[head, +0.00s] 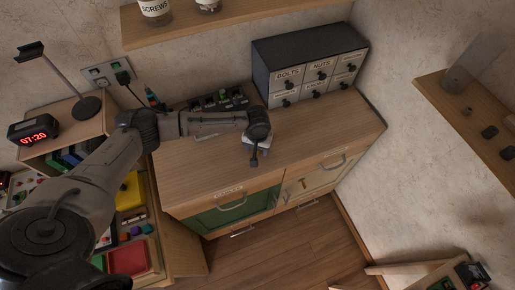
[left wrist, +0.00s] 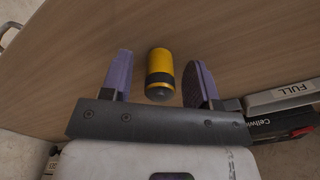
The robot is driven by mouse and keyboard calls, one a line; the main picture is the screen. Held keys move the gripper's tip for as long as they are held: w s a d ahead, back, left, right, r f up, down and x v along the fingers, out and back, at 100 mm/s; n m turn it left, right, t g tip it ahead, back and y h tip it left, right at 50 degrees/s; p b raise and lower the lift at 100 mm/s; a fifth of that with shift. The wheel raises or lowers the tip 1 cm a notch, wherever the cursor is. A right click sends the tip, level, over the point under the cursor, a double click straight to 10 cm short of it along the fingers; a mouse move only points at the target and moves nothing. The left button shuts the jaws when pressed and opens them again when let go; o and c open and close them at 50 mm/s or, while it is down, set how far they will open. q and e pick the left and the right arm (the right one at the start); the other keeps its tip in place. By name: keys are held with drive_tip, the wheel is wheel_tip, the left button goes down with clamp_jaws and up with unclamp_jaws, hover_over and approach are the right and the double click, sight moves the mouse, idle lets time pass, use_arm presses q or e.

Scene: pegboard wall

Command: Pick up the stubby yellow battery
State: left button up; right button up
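The stubby yellow battery (left wrist: 159,68) stands out in the left wrist view, yellow with a dark band and a dark end, on the wooden counter top. My left gripper (left wrist: 160,80) is open, with one purple finger on each side of the battery and a gap on both sides. In the head view my left gripper (head: 254,158) is over the counter (head: 310,135), and the battery cannot be made out there. My right gripper is in neither view.
A grey case marked FULL (left wrist: 290,97) and a dark Cellwise-like box (left wrist: 285,125) lie close beside the right finger. A dark drawer cabinet (head: 310,70) stands at the counter's back. A dark tray (head: 220,101) holds small items. The counter's right part is clear.

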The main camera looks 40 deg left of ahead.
use_arm(q)
drive_tip(key=c, duration=0.9)
drive_tip(key=shift+c, duration=0.2)
drive_tip(key=shift+r, duration=0.15)
